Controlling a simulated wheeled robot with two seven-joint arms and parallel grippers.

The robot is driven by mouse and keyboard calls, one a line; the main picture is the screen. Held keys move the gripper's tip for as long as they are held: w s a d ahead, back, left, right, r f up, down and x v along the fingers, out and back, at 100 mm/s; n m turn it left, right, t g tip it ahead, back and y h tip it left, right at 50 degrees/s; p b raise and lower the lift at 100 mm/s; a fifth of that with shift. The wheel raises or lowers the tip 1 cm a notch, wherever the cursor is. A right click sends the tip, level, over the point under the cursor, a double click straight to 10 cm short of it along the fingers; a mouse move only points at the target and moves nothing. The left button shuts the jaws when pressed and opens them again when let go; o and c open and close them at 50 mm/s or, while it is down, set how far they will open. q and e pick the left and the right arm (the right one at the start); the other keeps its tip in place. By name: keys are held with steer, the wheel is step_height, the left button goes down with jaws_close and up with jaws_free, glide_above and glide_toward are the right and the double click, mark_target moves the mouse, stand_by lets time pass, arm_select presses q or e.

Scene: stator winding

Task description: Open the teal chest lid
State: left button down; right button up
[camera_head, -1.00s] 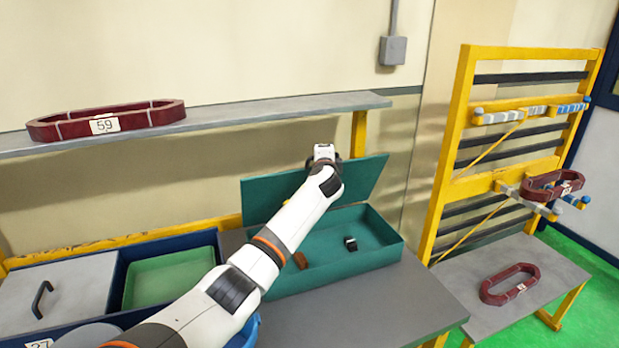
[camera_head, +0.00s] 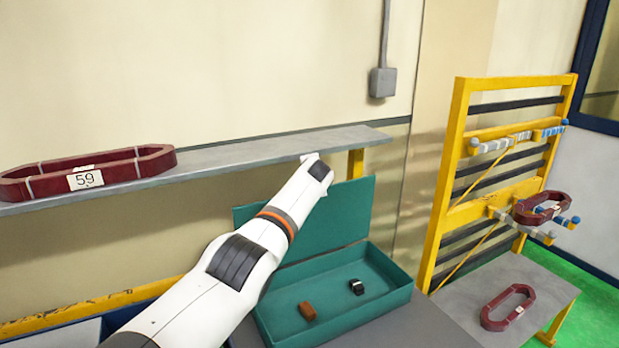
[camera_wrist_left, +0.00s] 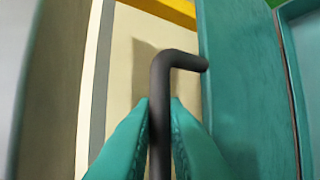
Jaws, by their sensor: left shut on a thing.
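The teal chest (camera_head: 385,304) sits on the grey bench with its lid (camera_head: 347,216) raised, standing steeply up at the back edge. Inside lie a brown block (camera_head: 307,310) and a small black item (camera_head: 356,287). In the left wrist view my left gripper (camera_wrist_left: 160,112) is shut on the black bent handle (camera_wrist_left: 160,78), with a teal finger on each side. The handle joins the teal lid face (camera_wrist_left: 235,80) at the right. In the head view my left arm crosses in front of the lid and its fingers are hidden. My right gripper is not in view.
A grey shelf (camera_head: 250,156) with a dark red coil marked 59 (camera_head: 120,168) runs behind the lid. A yellow rack (camera_head: 459,140) holding a coil (camera_head: 541,207) stands right. Another coil (camera_head: 508,308) lies on a low grey table.

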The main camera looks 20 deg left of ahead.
arm_select(q)
steer(key=shift+a+f, duration=0.1)
steer(key=shift+f, duration=0.05)
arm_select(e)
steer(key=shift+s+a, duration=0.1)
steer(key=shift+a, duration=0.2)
arm_select(q)
steer(key=c, duration=1.5)
jaws_free()
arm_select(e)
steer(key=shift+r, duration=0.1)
